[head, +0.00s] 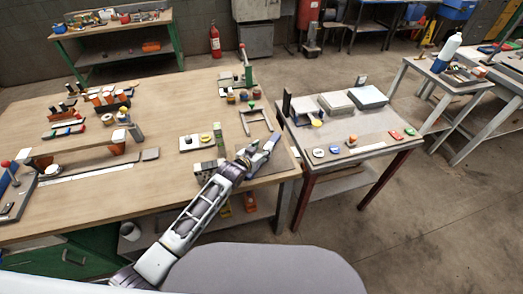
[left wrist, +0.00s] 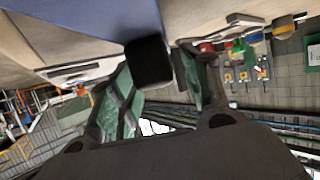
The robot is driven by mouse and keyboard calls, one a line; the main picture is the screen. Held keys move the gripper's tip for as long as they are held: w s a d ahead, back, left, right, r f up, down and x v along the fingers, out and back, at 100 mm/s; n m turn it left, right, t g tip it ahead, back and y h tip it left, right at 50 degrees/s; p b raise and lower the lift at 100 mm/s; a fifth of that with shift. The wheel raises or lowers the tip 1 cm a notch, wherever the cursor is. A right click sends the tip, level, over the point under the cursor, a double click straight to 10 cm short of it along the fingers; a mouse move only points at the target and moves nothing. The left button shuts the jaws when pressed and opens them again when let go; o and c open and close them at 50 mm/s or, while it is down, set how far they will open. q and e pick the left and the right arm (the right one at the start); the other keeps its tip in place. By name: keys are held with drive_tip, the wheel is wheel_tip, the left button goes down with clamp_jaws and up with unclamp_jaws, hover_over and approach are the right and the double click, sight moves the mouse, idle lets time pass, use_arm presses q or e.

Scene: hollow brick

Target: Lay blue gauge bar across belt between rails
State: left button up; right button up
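The blue gauge bar (left wrist: 75,25) shows in the left wrist view as a broad blue slab at the upper left, with a black block (left wrist: 150,62) at its end. My left gripper (left wrist: 154,78) has its green-padded fingers on both sides of this black block and appears closed on it. In the head view my left gripper (head: 258,154) is low over the front right part of the wooden table, with a bluish piece at its tip. The arm and gripper hide much of what is below. I cannot clearly make out the belt and its rails. My right gripper is not in view.
The wooden table (head: 170,118) carries a grey U-shaped frame (head: 256,118) behind the gripper and a white plate (head: 195,142) to its left. Pots and small parts crowd the table's left side. A grey side table (head: 350,125) with boxes and coloured discs stands to the right.

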use_arm(q)
drive_tip(key=shift+r, duration=0.15)
drive_tip(key=shift+v, duration=6)
drive_tip(key=shift+o, duration=0.2)
drive_tip(key=shift+a, duration=0.1)
